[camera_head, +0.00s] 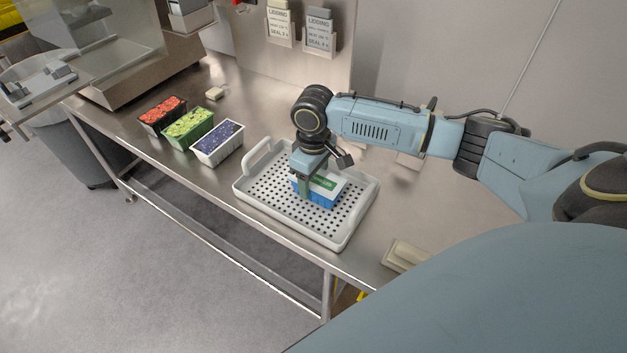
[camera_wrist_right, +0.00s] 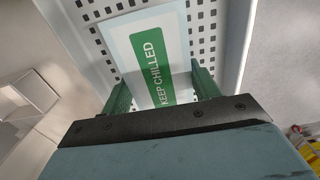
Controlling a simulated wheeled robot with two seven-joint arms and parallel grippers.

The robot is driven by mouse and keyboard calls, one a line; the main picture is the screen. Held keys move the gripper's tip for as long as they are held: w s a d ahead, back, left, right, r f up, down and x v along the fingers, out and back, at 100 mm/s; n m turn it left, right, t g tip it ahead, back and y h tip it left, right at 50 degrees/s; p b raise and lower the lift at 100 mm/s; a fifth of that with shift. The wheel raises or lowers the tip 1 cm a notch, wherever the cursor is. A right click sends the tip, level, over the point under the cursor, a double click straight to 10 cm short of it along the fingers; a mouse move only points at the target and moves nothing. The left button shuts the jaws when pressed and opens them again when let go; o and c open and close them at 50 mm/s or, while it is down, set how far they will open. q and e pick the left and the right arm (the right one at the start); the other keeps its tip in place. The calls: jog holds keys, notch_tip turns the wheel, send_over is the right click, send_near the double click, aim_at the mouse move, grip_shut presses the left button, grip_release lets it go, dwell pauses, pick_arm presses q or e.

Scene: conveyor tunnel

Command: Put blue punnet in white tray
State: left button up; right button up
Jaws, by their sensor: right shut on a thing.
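The blue punnet (camera_head: 325,196) is in the white tray (camera_head: 287,230), at about its middle, with a white lid and a green label. In the right wrist view the punnet's lid (camera_wrist_right: 123,43) reads "KEEP CHILLED", with the tray's perforated floor (camera_wrist_right: 96,57) around it. My right gripper (camera_head: 304,187) reaches down over the tray and is shut on the punnet. In the right wrist view its green fingers (camera_wrist_right: 162,92) are on both sides of the lid. I cannot tell whether the punnet's base touches the tray floor. My left gripper is not in view.
Punnets of red (camera_head: 163,114), green (camera_head: 188,127) and dark blue (camera_head: 217,142) contents stand in a row on the steel table, left of the tray. A small pale block (camera_head: 214,93) lies behind them. Another pale block (camera_head: 405,255) is right of the tray.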

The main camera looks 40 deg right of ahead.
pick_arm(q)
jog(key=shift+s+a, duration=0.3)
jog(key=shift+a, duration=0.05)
pick_arm(e)
jog(key=shift+f, duration=0.1)
jog(key=o, duration=1.4)
jog(key=shift+f, duration=0.15)
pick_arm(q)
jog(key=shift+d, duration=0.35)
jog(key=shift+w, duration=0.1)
pick_arm(e)
jog(key=shift+r, duration=0.35)
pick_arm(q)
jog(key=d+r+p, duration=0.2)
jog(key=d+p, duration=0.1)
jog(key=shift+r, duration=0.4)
pick_arm(e)
notch_tip(320, 180, up, 12)
jog(key=shift+f, duration=0.15)
